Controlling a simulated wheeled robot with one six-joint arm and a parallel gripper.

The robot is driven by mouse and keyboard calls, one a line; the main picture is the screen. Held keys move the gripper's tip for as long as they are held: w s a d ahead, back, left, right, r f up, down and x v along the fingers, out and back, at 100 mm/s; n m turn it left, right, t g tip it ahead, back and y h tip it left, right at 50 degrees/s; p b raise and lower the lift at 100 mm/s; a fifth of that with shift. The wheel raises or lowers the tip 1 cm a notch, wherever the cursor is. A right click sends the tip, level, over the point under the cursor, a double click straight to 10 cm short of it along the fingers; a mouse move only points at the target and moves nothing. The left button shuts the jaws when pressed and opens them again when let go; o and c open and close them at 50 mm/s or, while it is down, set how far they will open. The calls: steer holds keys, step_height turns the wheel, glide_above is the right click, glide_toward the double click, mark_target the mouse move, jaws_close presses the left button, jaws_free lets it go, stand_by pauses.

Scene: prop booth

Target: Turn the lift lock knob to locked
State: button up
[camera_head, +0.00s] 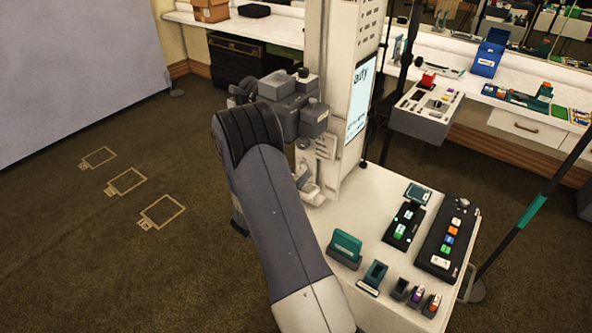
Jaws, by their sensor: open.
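The white lift column (340,60) stands upright at the back of a white cart top, with a lit screen (360,95) on its right face. My arm rises from the bottom edge and bends at a dark joint left of the column. My gripper (308,172) is small and partly hidden among the wrist parts, close to the column's lower front. It is open, and I see nothing held in it. I cannot pick out the lift lock knob or its setting. The wrist and arm cover part of the column's lower face.
The cart top (376,206) holds a dark button panel (448,236), a smaller control box (405,226), a teal holder (345,248) and several small items along the front. Open carpet with outlined rectangles (126,181) lies left.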

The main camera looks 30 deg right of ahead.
steer(key=shift+w+d, duration=0.2)
steer(key=shift+d, duration=0.3)
steer(key=c, duration=1)
